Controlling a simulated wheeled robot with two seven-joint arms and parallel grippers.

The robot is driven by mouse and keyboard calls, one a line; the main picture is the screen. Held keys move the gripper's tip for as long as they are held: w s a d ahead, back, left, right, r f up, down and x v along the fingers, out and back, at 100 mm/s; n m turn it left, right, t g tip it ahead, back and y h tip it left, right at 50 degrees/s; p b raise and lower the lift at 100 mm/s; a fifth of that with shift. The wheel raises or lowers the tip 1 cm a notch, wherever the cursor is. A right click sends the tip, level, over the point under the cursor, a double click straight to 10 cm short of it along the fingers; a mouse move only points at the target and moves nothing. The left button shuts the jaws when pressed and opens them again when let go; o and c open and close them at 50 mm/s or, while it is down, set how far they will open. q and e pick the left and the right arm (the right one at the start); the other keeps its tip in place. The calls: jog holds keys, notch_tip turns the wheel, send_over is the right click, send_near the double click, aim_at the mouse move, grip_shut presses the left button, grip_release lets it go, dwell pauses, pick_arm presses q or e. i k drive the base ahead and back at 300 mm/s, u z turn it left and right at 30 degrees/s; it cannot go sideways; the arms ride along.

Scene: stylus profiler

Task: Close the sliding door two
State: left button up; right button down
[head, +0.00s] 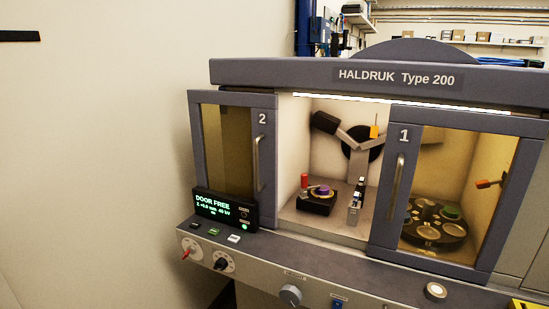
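The sliding door marked 2 (266,158) is at the left of the HALDRUK Type 200 cabinet. It has a grey frame, a tinted pane and an upright metal handle (257,163) on its right side. Door 2 stands to the left, and a gap between it and the door marked 1 (382,205) shows the lit chamber inside. Door 1 has its own handle (396,185) on its left side. Neither of my grippers is in the head view.
A small display (225,208) reading DOOR FREE stands in front of door 2's lower part. Knobs and switches line the front panel (290,295). Inside the chamber are a purple-topped stage (319,191) and a dark round carousel (435,228). A bare wall is left.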

aim_at(264, 114)
jog(key=u, duration=0.25)
jog(key=i, duration=0.75)
jog(key=u, duration=0.6)
